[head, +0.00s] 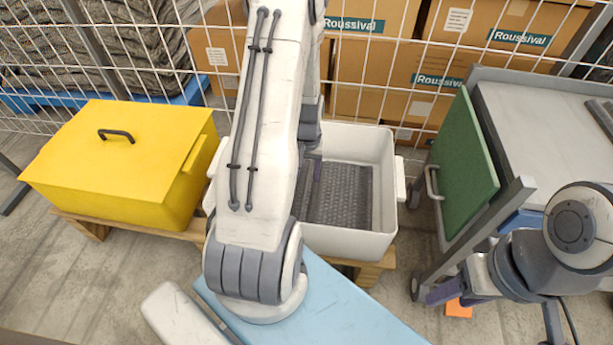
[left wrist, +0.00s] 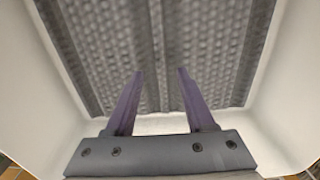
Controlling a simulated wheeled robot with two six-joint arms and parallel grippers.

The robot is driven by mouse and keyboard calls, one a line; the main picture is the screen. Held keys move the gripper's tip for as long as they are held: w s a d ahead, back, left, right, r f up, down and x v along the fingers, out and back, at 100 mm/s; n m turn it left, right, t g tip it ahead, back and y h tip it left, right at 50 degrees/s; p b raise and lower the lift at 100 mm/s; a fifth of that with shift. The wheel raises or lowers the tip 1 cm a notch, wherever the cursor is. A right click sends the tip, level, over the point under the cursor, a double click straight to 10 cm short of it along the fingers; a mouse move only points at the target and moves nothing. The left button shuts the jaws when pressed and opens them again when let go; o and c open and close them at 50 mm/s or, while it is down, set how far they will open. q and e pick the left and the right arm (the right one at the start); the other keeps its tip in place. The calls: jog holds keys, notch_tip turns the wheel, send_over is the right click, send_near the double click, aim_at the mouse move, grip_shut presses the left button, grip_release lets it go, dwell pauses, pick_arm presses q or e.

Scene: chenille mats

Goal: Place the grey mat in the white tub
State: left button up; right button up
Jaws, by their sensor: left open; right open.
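The grey mat (head: 340,194) lies inside the white tub (head: 383,165), with its textured surface facing up. In the left wrist view the mat (left wrist: 210,50) fills most of the tub floor, and the tub's pale walls (left wrist: 285,90) show around it. My left gripper (left wrist: 160,75) is open over the mat, its two purple fingers apart with nothing between them. In the head view my left arm hides the left part of the tub and mat. My right gripper (head: 440,294) is low at the right, beside the cart, away from the tub; it is empty.
A yellow lidded box (head: 120,165) stands left of the tub on a wooden pallet. A grey cart (head: 530,110) with a green panel (head: 463,170) stands at the right. A wire fence and cardboard boxes (head: 375,70) are behind. An orange piece (head: 458,308) lies on the floor.

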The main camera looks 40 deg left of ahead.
pick_arm(q)
jog(key=s+d+r+m+p, duration=0.1)
jog(key=d+r+m, duration=0.3)
jog(key=d+r, duration=0.55)
jog(key=s+d+r+m, duration=0.1)
jog(key=d+r+m, duration=0.2)
jog(key=d+r, duration=0.65)
jog(key=s+d+r+m, duration=0.2)
jog(key=s+d+m, duration=0.1)
jog(key=s+d, duration=0.3)
jog(key=s+d+r+m+h, duration=0.1)
jog(key=s+d+r+m, duration=0.1)
jog(key=s+d, duration=0.3)
jog(key=s+m, duration=0.1)
jog(key=s, duration=0.2)
jog(key=shift+s+d+r+m, duration=0.2)
jog(key=shift+d+r+m, duration=0.1)
jog(key=shift+d+m, duration=0.1)
